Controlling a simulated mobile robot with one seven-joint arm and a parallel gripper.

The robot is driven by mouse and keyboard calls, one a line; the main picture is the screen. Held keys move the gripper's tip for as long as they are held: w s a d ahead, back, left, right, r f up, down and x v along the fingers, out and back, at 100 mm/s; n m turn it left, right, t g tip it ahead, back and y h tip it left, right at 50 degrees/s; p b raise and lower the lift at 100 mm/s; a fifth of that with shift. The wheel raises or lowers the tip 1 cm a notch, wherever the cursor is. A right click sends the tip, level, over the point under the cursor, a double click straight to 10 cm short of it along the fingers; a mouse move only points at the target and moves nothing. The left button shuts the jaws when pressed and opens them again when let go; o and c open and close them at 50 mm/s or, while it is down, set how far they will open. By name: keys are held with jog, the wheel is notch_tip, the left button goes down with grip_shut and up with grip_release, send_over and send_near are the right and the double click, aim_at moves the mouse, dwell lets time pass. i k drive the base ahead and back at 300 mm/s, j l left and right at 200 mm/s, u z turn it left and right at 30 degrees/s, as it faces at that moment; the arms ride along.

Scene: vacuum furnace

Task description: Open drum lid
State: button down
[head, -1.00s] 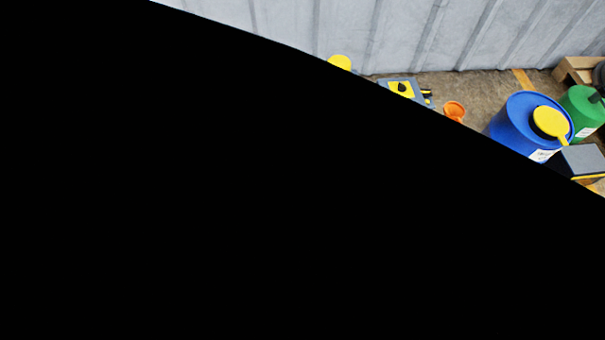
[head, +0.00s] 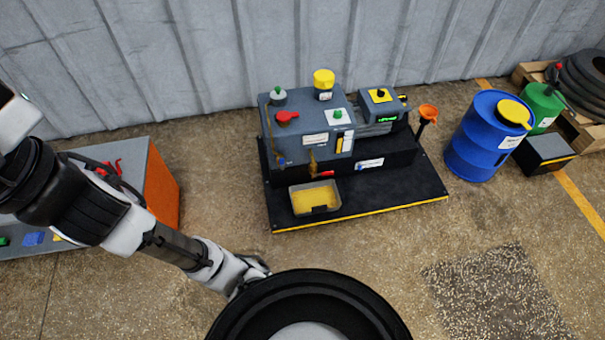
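A blue drum (head: 472,146) stands upright on the floor at the right in the head view. A round yellow lid (head: 514,112) with a small tab lies over the right part of its top, with a dark rim beside it. The lid looks down, but I cannot tell how tightly it sits. My arm shows at the left and lower left, well away from the drum. No gripper fingers show in the head view, so their state is hidden.
A green container (head: 543,104) and a dark grey-topped box (head: 546,152) stand close to the drum's right. A grey-and-orange cabinet (head: 163,190) stands left. Floor before the drum is clear.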

aim_at(512, 111)
jog(key=z, duration=1.3)
jog(key=i+l, duration=0.35)
jog(key=i, duration=0.2)
jog(key=i+l, duration=0.35)
jog(key=i, duration=0.2)
jog(key=i+l, duration=0.35)
jog(key=i, duration=0.2)
jog(key=i+l, duration=0.3)
jog(key=i, duration=0.25)
jog(key=u, duration=0.05)
